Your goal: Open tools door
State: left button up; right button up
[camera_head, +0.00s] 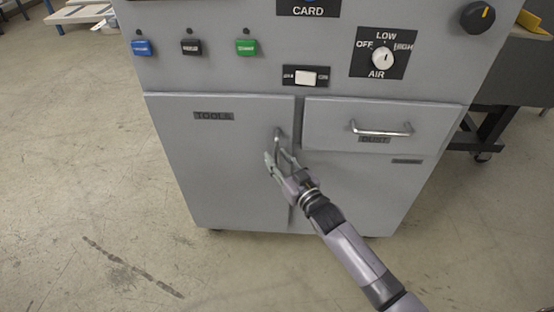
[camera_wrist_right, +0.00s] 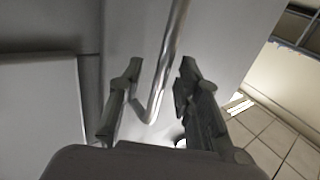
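The tools door (camera_head: 222,165) is the grey left panel of the cabinet, with a dark TOOLS label (camera_head: 213,116), and it looks shut. Its metal handle (camera_head: 277,139) is an upright bar near the door's right edge. My right gripper (camera_head: 277,158) is at the handle's lower part in the head view. In the right wrist view the handle (camera_wrist_right: 168,65) runs down between the two fingers of the gripper (camera_wrist_right: 157,88). The fingers are open, with gaps showing beside the bar. The left gripper is not in view.
Above are coloured buttons, a rocker switch (camera_head: 305,77) and an AIR knob (camera_head: 383,57). The concrete floor (camera_head: 90,200) left and in front of the cabinet is clear.

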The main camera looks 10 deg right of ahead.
jog(key=shift+w+a, duration=0.15)
jog(key=shift+w, duration=0.35)
grip_shut()
dwell(0.6)
